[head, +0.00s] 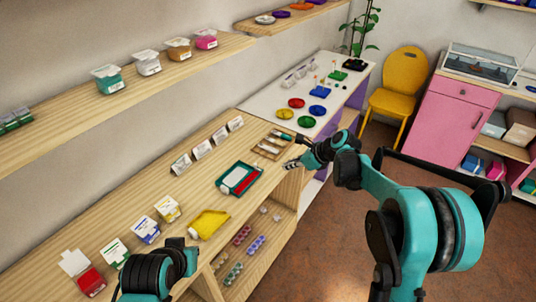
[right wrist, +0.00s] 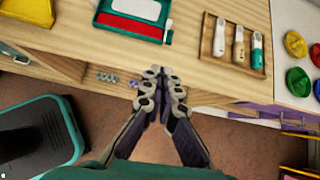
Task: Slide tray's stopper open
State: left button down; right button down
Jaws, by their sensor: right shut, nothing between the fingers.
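A yellow tray (head: 208,224) with a narrowed end lies on the wooden counter in the head view. Only its corner (right wrist: 28,9) shows at the top left of the right wrist view. I cannot make out its stopper. My right gripper (head: 292,164) is shut and empty at the counter's front edge, to the right of the yellow tray and apart from it. In the right wrist view its closed fingertips (right wrist: 161,76) overlap the counter edge. Of my left arm only a dark and teal part shows at the bottom of the head view; its fingers are hidden.
A teal board with red and white fields (head: 240,178) lies between the yellow tray and the right gripper. A wooden tray (right wrist: 207,53) holding pen-like tools lies beyond it. Cards and boxes line the counter's back. Shelves below hold bead strips (head: 242,235).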

aim_at(257, 167)
jog(key=shift+m, duration=0.3)
jog(key=b+x, duration=0.1)
jog(key=x, duration=0.2)
jog(key=b+x, duration=0.1)
jog(key=x, duration=0.3)
jog(key=b+x, duration=0.1)
jog(key=x, duration=0.3)
jog(key=shift+w+d+r, duration=0.15)
jog(key=shift+w+r, duration=0.05)
jog(key=shift+w, duration=0.15)
jog(key=shift+w+a+b, duration=0.6)
jog(key=shift+w+a, duration=0.15)
jog(key=shift+a, duration=0.3)
jog(key=shift+w+a+r, duration=0.1)
jog(key=shift+w+a, duration=0.35)
jog(key=shift+a, duration=0.15)
